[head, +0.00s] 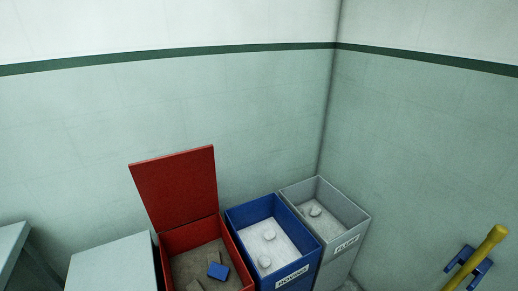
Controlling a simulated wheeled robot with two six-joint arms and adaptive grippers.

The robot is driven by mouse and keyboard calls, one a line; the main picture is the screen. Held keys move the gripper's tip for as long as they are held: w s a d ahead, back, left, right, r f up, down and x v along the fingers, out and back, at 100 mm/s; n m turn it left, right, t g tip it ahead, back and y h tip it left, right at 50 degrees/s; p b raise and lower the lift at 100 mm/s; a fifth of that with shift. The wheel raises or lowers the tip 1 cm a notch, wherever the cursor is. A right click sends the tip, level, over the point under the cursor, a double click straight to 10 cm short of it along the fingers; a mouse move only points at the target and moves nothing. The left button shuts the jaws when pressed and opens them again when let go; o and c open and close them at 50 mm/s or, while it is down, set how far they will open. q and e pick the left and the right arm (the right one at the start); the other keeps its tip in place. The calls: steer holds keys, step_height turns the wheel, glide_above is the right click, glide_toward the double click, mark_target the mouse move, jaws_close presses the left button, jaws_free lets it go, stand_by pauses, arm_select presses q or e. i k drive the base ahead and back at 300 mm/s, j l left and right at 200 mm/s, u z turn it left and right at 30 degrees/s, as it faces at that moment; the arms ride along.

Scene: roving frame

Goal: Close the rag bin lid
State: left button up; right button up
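A red bin (164,242) stands at the lower middle of the head view, its red lid (178,190) raised upright at the back, near the wall. No label shows on this bin; its front runs below the picture's lower edge. Inside lie a small blue piece (218,271) and some brownish-grey pieces (194,286) on a grey-brown fill.
Right of the red bin stand an open blue bin (233,228) labelled ROVING and an open grey bin (345,212) labelled FLUFF. Left are a pale grey box (112,265) and a grey surface (12,240).

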mark_target(176, 189)
steer(key=u, duration=0.75)
